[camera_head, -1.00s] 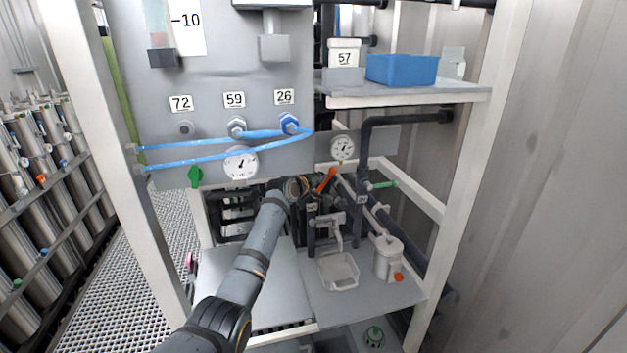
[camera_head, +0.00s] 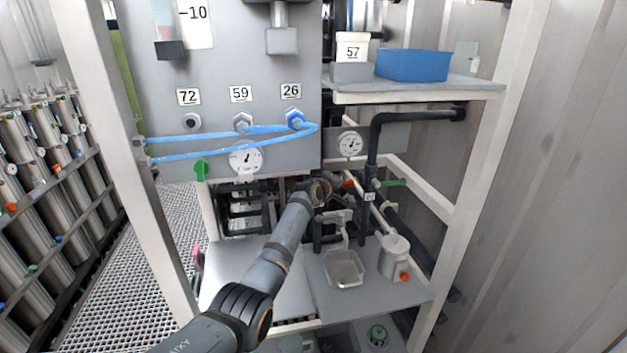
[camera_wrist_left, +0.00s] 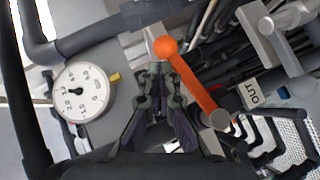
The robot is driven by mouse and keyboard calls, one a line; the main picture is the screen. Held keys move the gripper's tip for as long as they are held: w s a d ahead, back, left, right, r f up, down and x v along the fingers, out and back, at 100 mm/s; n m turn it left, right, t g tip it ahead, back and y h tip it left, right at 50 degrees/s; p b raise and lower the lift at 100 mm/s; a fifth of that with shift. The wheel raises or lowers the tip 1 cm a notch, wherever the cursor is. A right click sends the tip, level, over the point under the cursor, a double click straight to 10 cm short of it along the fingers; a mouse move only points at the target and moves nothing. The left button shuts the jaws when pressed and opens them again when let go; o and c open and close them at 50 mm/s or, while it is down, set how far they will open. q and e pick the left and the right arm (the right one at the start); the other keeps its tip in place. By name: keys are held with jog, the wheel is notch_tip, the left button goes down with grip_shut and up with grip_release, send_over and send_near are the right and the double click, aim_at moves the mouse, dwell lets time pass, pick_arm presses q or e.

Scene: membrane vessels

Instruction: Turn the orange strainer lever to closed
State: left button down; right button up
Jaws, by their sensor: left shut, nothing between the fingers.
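The orange lever (camera_head: 348,183) shows as a short orange piece just beyond my left wrist in the head view; the rest is hidden. In the left wrist view the lever (camera_wrist_left: 193,80) runs diagonally from a round orange knob at upper left to a grey pivot at lower right. My left gripper (camera_wrist_left: 159,70) is shut and empty, its tips just below and left of the knob. Whether they touch it I cannot tell. In the head view the left gripper is mostly hidden behind the wrist. My right gripper is not in view.
A dial gauge (camera_wrist_left: 81,91) sits left of the gripper, and an OUT label (camera_wrist_left: 251,94) is to the right. Dark pipes (camera_head: 373,150) and a green handle (camera_head: 393,182) flank the lever. A white canister (camera_head: 394,257) and a tray (camera_head: 344,268) stand below.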

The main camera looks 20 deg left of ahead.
pick_arm(q)
jog(key=shift+w+d+f, duration=0.1)
jog(key=shift+d+f, duration=0.05)
jog(key=shift+f, duration=0.2)
dwell(0.5)
jog(key=v, duration=1.2)
jog(key=shift+d, duration=0.1)
